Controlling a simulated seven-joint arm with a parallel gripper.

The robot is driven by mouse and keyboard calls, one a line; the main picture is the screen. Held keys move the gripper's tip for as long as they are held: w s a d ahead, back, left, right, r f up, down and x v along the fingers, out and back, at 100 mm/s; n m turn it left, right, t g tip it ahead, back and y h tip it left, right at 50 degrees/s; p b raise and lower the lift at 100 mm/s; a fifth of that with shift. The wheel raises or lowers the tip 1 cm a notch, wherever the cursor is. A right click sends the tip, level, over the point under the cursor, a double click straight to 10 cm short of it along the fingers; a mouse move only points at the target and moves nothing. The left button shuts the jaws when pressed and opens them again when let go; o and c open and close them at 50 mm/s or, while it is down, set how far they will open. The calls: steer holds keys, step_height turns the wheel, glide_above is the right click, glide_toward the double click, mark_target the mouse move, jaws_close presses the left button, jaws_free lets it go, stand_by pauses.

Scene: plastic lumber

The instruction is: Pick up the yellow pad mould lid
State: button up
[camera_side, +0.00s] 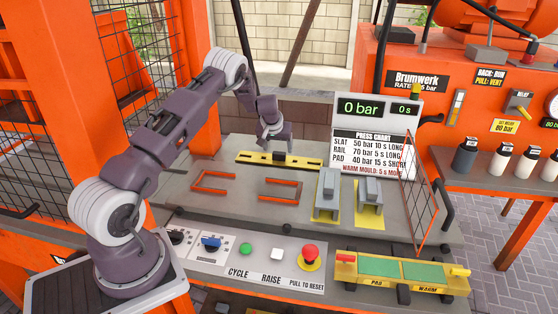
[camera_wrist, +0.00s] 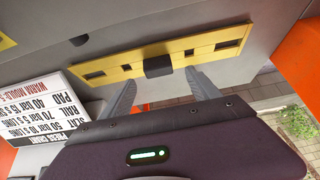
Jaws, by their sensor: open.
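The yellow pad mould lid appears as a long flat yellow bar (camera_side: 250,158) with dark slots and a black block handle (camera_side: 280,156) at its middle, lying on the grey bench. In the wrist view the yellow bar (camera_wrist: 205,49) lies across the upper picture, with the black handle (camera_wrist: 158,66) at its centre. My gripper (camera_side: 276,147) is above the handle, pointing down. In the wrist view its two fingers (camera_wrist: 160,78) are apart, one on either side of the handle's line, with nothing between them. Whether the fingertips reach down beside the handle cannot be told.
Two orange brackets (camera_side: 282,189) lie in front of the bar. Two grey blocks on yellow plates (camera_side: 327,198) stand to the right. A press chart sign (camera_side: 367,151) stands behind. A yellow station labelled PAD and WARM (camera_side: 403,271) is at front right. A control panel (camera_side: 240,262) runs along the front.

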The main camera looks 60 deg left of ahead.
mark_target(279, 153)
steer(key=x, duration=0.3)
steer(key=shift+w+f, duration=0.1)
steer(key=shift+f, duration=0.25)
steer(key=shift+r, duration=0.1)
jaws_close()
